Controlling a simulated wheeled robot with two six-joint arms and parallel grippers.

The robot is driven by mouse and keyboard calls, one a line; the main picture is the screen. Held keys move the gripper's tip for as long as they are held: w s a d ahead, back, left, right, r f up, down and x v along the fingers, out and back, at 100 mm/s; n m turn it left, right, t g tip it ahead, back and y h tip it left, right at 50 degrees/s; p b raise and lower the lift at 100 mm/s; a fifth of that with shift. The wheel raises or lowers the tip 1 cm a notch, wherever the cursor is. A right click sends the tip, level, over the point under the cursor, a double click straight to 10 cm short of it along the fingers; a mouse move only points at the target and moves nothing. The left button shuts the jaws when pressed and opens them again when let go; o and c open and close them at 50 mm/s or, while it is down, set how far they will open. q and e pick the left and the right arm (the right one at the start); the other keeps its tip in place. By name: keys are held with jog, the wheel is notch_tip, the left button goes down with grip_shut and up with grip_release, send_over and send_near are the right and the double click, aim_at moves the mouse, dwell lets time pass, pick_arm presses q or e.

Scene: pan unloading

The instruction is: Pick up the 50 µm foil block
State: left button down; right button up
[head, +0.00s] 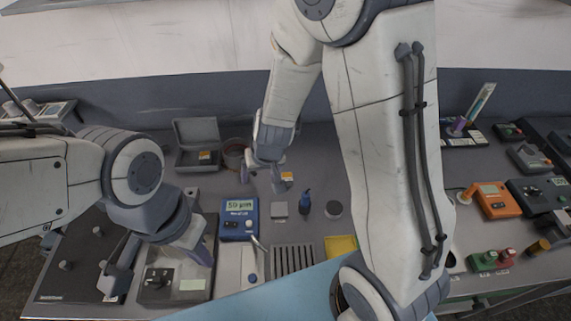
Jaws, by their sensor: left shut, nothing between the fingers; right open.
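My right gripper (264,177) is open, pointing down over the back middle of the bench. A small block with an orange label (288,177) is right beside its right finger; the label is too small to read. I cannot tell whether it is the 50 µm foil block or whether the finger touches it. A small plain grey block (279,210) lies in front of it.
An open grey case (198,132) and a round container (235,153) stand behind. My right arm hides part of the bench. An orange device (493,201) stands right.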

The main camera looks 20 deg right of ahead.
aim_at(287, 177)
jog(key=w+d+f, duration=0.1)
jog(key=d+f, duration=0.1)
jog(key=d, duration=0.1)
jog(key=w+d+f+m+h+b, duration=0.1)
jog(key=w+d+f, duration=0.1)
jog(key=d+f, duration=0.1)
jog(key=w+d+f+m+h, duration=0.1)
jog(key=d+f, duration=0.1)
jog(key=d, duration=0.1)
jog(key=shift+w+f, duration=0.25)
jog(key=shift+f, duration=0.05)
jog(key=shift+b+x, duration=0.4)
jog(key=shift+x, duration=0.45)
pick_arm(q)
jog(key=shift+f, duration=0.6)
pick_arm(e)
jog(key=shift+t, duration=0.3)
jog(key=shift+w+d+x, duration=0.1)
jog(key=shift+d+x, duration=0.05)
jog(key=shift+x, duration=0.95)
jog(key=shift+w+d+x, duration=0.15)
jog(key=shift+x, duration=1)
jog(key=shift+r, duration=0.15)
pick_arm(q)
jog(key=shift+a, duration=0.1)
pick_arm(e)
grip_shut()
